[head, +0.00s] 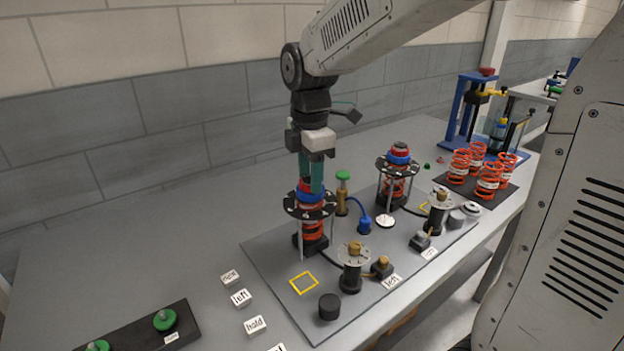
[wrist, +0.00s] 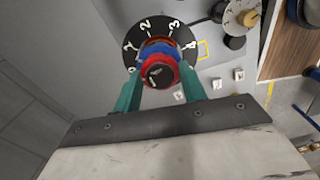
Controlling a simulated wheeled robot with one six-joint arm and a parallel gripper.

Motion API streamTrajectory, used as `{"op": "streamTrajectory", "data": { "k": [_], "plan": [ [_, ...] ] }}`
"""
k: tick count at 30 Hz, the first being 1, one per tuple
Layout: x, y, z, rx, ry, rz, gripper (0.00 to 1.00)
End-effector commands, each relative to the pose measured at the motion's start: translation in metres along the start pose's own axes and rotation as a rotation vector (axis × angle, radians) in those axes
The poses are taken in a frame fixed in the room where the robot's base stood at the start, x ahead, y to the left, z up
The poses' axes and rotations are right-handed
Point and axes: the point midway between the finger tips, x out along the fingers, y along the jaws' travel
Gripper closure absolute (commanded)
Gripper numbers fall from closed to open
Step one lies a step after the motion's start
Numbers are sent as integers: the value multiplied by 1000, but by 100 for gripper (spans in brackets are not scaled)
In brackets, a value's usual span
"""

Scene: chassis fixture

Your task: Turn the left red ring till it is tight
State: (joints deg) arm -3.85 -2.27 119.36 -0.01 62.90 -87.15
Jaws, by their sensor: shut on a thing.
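The left red ring (wrist: 158,62) sits at the top of the left spring post, above a blue ring (wrist: 157,48) and a black numbered disc (wrist: 136,34). In the head view the red ring (head: 305,184) shows just above the blue ring (head: 311,197) and the disc (head: 326,207). My gripper (head: 311,185) points down over this post. In the wrist view its two green fingers (wrist: 160,80) lie on either side of the red ring, shut on it. The exact finger contact is partly hidden.
A green-topped valve (head: 343,176) and a knob with a dial (head: 354,250) stand close by. Orange springs (head: 489,180) are at the right. White labels (head: 241,297) lie in front.

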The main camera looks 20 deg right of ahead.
Motion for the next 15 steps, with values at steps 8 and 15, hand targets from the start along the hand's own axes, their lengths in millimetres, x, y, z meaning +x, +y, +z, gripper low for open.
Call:
{"op": "streamTrajectory", "data": {
  "k": [8,15],
  "plan": [
    [0,0,0,278,0,0,84],
    [0,0,0,519,0,0,84]
  ]
}}
